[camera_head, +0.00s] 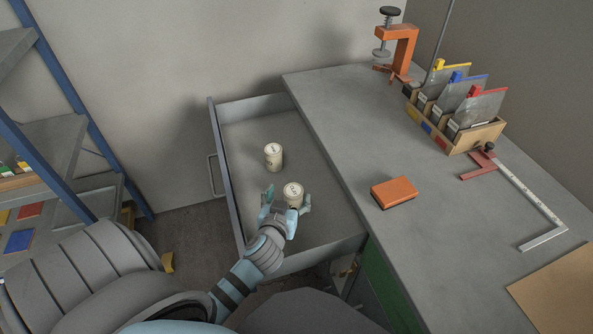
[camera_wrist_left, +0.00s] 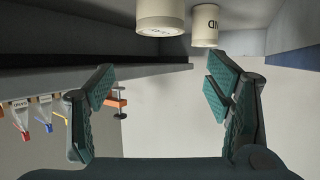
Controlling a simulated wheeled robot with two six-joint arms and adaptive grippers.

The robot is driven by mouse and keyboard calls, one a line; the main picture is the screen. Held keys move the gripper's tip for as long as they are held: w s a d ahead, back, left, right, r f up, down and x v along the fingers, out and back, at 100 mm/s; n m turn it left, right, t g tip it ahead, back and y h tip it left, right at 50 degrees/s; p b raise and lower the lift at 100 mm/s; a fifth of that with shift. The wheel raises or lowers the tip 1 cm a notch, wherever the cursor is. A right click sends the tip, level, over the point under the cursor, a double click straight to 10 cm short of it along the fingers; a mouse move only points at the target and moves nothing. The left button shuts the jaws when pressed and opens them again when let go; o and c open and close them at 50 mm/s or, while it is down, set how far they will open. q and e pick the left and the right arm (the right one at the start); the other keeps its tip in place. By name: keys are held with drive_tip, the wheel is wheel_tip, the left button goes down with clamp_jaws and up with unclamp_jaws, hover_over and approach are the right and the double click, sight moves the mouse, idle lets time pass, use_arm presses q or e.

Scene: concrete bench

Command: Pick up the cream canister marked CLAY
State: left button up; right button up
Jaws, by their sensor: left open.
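Two cream canisters stand upright in an open grey drawer (camera_head: 240,120). The nearer canister (camera_head: 293,190) is right at my left gripper, and its lettering is too small to read in the head view. The farther canister (camera_head: 273,157) stands behind it. My left gripper (camera_head: 286,201) is open, its fingers spread beside the nearer canister. Nothing lies between the open fingers (camera_wrist_left: 159,84) there. I read CLAY on neither. My right gripper is not in view.
The drawer walls surround the canisters. On the bench to the right are an orange block (camera_head: 394,192), an orange clamp (camera_head: 397,47), a wooden box of packets (camera_head: 470,137) and a square (camera_head: 535,200). A blue-framed shelf (camera_head: 75,85) stands at left.

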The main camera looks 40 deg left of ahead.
sight(294, 188)
use_arm(q)
drive_tip(key=w+a+f, duration=0.1)
drive_tip(key=w, duration=0.1)
drive_tip(key=w+a+f+b, duration=0.1)
drive_tip(key=w+f, duration=0.1)
drive_tip(key=w+a+f+b, duration=0.1)
drive_tip(key=w+f, duration=0.1)
drive_tip(key=shift+w+f, duration=0.15)
drive_tip(key=shift+f, duration=0.05)
drive_tip(key=shift+r, duration=0.1)
drive_tip(key=c, duration=1.6)
drive_tip(key=shift+o, duration=0.2)
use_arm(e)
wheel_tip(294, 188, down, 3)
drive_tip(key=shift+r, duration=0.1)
use_arm(q)
drive_tip(key=shift+r, duration=0.1)
